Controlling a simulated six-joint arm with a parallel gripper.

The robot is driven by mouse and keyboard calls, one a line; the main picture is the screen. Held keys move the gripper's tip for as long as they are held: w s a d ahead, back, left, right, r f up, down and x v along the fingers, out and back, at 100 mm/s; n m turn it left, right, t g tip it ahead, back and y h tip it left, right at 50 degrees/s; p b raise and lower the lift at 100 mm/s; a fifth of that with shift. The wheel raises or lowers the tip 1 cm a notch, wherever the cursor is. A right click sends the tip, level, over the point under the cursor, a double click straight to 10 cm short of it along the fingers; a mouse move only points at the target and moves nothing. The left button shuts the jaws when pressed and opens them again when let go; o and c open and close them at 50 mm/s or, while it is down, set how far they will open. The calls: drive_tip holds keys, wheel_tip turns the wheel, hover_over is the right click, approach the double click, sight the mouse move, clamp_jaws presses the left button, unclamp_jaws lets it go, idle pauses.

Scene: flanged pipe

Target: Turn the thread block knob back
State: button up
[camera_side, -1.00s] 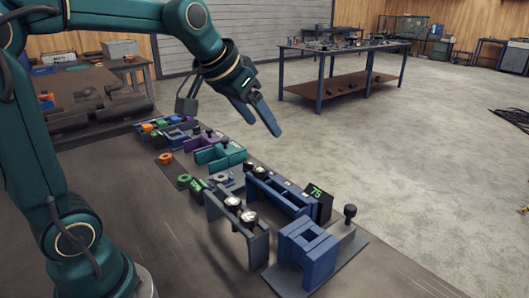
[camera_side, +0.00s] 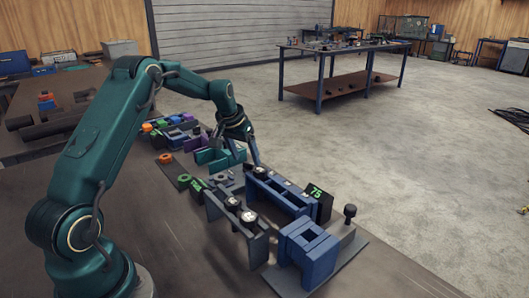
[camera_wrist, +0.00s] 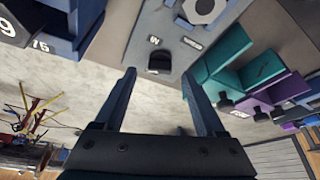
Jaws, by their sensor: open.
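The thread block, as I take it, is a grey plate (camera_wrist: 184,52) with a hexagonal ring and small label tags in the wrist view. A black knob (camera_wrist: 159,63) sits on it by one tag. My gripper (camera_wrist: 158,75) is open, with one finger on each side of the knob in the picture; I see no contact. Which way the knob points is hard to tell. In the side view my gripper (camera_side: 246,160) hangs low over the row of fixtures. There, the grey block (camera_side: 226,178) lies just below and left of the fingers, and its knob cannot be made out.
A teal fixture (camera_wrist: 228,58) and a purple one (camera_wrist: 280,92) with black knobs stand to the right in the wrist view. Blue fixtures (camera_side: 278,196) stand nearer the side camera, with a 75 sign (camera_side: 317,192). Bare bench (camera_side: 150,240) lies at left front.

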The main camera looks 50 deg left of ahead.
drive_tip(key=shift+x, duration=1)
drive_tip(key=shift+c, duration=0.3)
clamp_jaws()
drive_tip(key=shift+n, duration=0.3)
drive_tip(key=n, duration=0.2)
drive_tip(key=n+y, duration=0.1)
drive_tip(key=shift+w+d+r+n+g+y, duration=0.1)
drive_tip(key=shift+w+d+n+g+y, duration=0.05)
drive_tip(key=shift+n+g+y, duration=0.2)
drive_tip(key=n+g, duration=0.1)
drive_tip(key=n, duration=0.1)
drive_tip(key=n+g+y, duration=0.1)
drive_tip(key=n, duration=0.2)
drive_tip(key=shift+n, duration=0.25)
